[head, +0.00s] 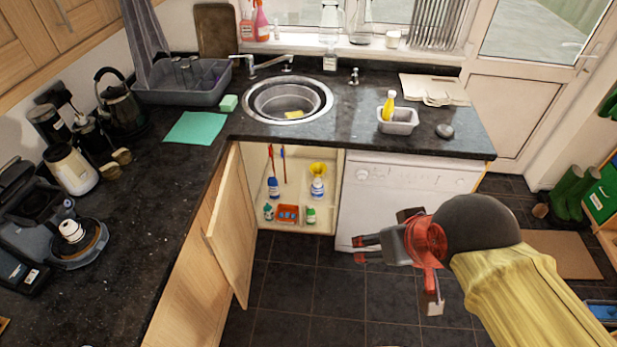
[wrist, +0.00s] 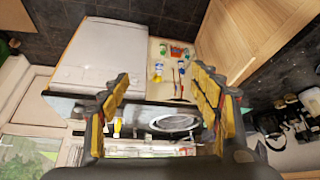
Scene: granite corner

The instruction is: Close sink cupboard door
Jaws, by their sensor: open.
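The sink cupboard door (head: 232,225) is a light wood panel hinged at its left side. It stands wide open, swung out toward the floor, and also shows at the upper right in the wrist view (wrist: 250,38). The open cupboard (head: 297,165) under the sink shows bottles inside. My gripper (head: 362,250) is open and empty, in front of the white dishwasher, to the right of the door and apart from it. Its two fingers also show in the wrist view (wrist: 160,95), with nothing between them.
A white dishwasher (head: 400,200) stands right of the cupboard. The dark worktop (head: 330,128) runs above, with the round sink (head: 288,100) in it. The tiled floor (head: 300,290) between the door and my gripper is clear. Green boots (head: 573,188) stand at the far right.

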